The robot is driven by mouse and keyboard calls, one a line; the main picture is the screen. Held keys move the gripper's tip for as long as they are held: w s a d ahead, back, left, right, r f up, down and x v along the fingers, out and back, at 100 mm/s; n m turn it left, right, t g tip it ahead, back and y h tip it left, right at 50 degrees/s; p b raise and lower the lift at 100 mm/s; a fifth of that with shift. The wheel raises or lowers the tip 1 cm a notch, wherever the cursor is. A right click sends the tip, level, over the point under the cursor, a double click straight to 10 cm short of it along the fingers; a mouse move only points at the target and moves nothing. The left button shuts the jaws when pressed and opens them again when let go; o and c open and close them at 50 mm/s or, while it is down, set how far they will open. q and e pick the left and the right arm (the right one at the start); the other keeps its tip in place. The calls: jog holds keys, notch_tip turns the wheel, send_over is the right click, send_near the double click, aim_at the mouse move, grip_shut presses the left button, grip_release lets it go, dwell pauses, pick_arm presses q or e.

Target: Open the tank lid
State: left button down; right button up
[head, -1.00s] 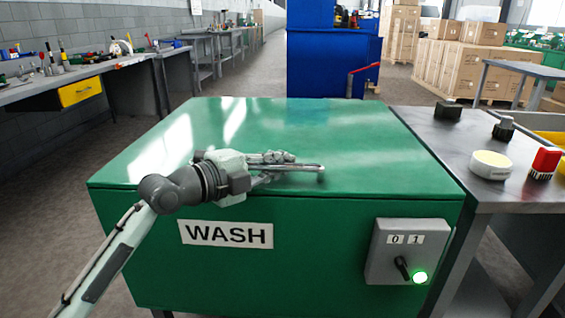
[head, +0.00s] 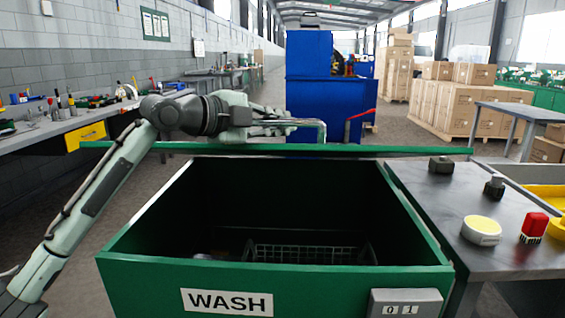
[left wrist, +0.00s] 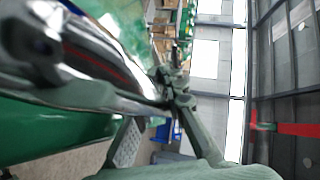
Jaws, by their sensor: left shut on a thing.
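The green tank (head: 330,277) with the WASH label stands open in front of me in the head view. Its green lid (head: 350,150) is raised above the tank and shows almost edge-on as a thin strip. My left gripper (head: 278,128) is shut on the lid's metal bar handle (head: 316,123), above the lid. In the left wrist view the shiny bar (left wrist: 110,75) runs to my left gripper's fingers (left wrist: 178,98). A wire basket (head: 305,253) sits in the dark inside of the tank. My right gripper is not in view.
A grey side table (head: 450,210) stands close on the right, with a yellow-topped round thing (head: 482,230), a red-topped thing (head: 535,227) and dark blocks. A blue machine (head: 315,90) is behind the lid. A workbench (head: 60,125) with tools stands at the left.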

pick_arm(q)
jog(key=w+r+g, duration=0.1)
jog(key=w+r, duration=0.3)
jog(key=r, duration=0.2)
jog(key=w+r+n, duration=0.1)
jog(key=w+r, duration=0.3)
jog(key=r, duration=0.2)
jog(key=shift+r+g+y, duration=0.3)
jog(key=shift+g, duration=0.1)
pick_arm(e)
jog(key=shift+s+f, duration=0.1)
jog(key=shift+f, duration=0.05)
pick_arm(q)
jog(key=shift+w, duration=0.1)
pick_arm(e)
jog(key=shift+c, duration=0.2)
